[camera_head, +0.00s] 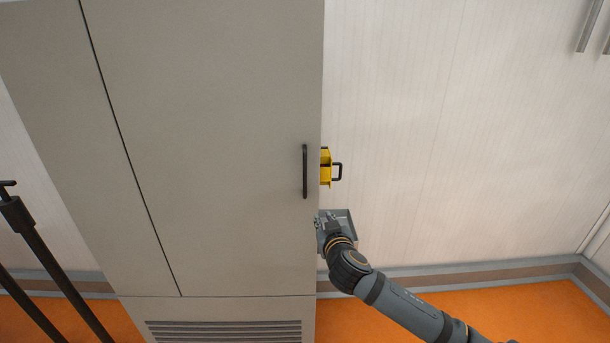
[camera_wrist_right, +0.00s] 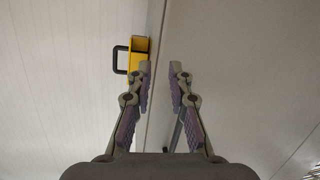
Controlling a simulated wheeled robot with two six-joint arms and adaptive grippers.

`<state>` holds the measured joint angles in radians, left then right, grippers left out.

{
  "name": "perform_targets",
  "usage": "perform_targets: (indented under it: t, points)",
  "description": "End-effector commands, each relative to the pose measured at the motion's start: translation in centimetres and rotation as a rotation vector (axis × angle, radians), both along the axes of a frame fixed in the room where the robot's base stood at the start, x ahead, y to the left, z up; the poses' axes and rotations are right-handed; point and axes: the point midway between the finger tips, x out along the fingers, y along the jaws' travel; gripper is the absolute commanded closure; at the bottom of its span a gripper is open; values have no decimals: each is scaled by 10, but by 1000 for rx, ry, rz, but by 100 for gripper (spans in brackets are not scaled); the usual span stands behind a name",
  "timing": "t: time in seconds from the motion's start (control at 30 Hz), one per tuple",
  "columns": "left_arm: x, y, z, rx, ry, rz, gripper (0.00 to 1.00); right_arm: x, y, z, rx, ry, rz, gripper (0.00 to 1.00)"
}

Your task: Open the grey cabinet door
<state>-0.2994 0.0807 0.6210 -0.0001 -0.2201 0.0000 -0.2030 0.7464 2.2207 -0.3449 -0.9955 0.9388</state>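The grey cabinet door (camera_head: 215,130) is closed in the head view, with an upright black bar handle (camera_head: 305,171) near its right edge. My right gripper (camera_head: 328,222) is just below the handle and slightly to its right, by the cabinet's edge. In the right wrist view the fingers (camera_wrist_right: 161,75) are apart with nothing gripped between their tips. The cabinet edge runs upright behind them, with the door (camera_wrist_right: 250,70) to the right. A thin dark bar (camera_wrist_right: 178,132), probably the handle, is partly hidden by the right-hand finger. My left gripper is in neither view.
A yellow box with a black handle (camera_head: 326,168) sticks out beside the cabinet's right side, close above my right gripper. A vent grille (camera_head: 225,331) is low on the cabinet. Black poles (camera_head: 45,255) stand at the left. The orange floor (camera_head: 540,305) is clear at lower right.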

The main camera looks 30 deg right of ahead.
Motion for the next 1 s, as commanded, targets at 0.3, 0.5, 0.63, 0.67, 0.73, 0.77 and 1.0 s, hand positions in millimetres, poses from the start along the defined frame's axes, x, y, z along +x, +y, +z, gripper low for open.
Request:
perform_targets:
  t: [0.3, 0.5, 0.63, 0.67, 0.73, 0.77, 1.0]
  points:
    - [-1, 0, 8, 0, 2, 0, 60, -36, 58, 126, 48, -251, 64, 81]
    - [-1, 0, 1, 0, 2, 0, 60, -25, 53, 124, 51, -254, 60, 81]
    - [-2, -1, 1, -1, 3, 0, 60, -2, 45, 128, 56, -253, 60, 81]
    - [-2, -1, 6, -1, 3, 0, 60, 4, 42, 129, 58, -252, 59, 81]
    - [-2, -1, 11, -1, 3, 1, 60, 18, 38, 128, 58, -251, 61, 81]
    - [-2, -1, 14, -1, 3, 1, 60, 24, 36, 130, 55, -251, 61, 81]
    - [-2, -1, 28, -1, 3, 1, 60, 57, 24, 128, 50, -249, 64, 81]
